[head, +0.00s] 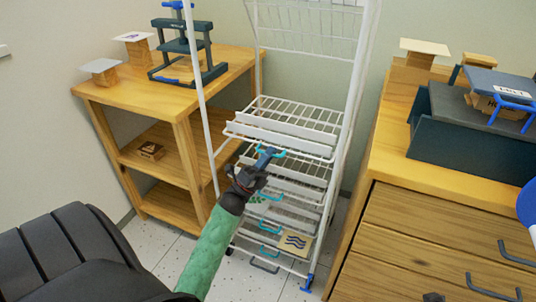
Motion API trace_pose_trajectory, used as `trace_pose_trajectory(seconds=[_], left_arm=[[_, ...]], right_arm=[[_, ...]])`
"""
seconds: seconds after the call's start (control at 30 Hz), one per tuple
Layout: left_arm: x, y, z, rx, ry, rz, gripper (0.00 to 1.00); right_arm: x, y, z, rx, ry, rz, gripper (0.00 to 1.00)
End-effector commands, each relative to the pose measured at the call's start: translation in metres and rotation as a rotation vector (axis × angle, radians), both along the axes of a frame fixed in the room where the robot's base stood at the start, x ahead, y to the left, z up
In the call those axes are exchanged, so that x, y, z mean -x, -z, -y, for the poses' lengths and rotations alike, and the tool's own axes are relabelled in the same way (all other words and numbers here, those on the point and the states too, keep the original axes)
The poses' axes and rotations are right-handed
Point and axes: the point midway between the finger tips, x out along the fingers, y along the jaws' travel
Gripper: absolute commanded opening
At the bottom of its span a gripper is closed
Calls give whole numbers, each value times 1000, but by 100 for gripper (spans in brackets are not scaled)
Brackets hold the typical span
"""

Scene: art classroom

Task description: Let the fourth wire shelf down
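A white wire drying rack (347,110) stands against the wall in the middle of the head view. At its top, wire shelves (310,22) are tilted up. Below, a wire shelf (300,112) lies roughly level, with more shelves stacked closely under it. Several lower shelves carry cyan handles (270,227) at their front. My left gripper (267,158) reaches to the front of the rack, at a cyan handle just below the upper level shelf. The gripper hides part of this handle, and whether its fingers close on it is unclear. My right gripper is out of view.
A wooden shelf unit (205,95) with a dark press (188,50) stands left of the rack. A wooden drawer cabinet (430,225) stands close on the right, bearing a dark box (455,145). A print (296,242) lies on a low shelf. Speckled floor (165,250) is free in front.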

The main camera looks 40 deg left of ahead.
Motion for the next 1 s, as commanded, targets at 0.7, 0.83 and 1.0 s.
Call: trace_pose_trajectory(seconds=[0.7,0.83,1.0], left_arm=[[48,49,-16,1,-1,-2,18],[53,53,-18,0,0,-1,18],[54,54,-18,-1,0,1,18]], right_arm=[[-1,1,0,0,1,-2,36],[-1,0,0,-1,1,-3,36],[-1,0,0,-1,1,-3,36]])
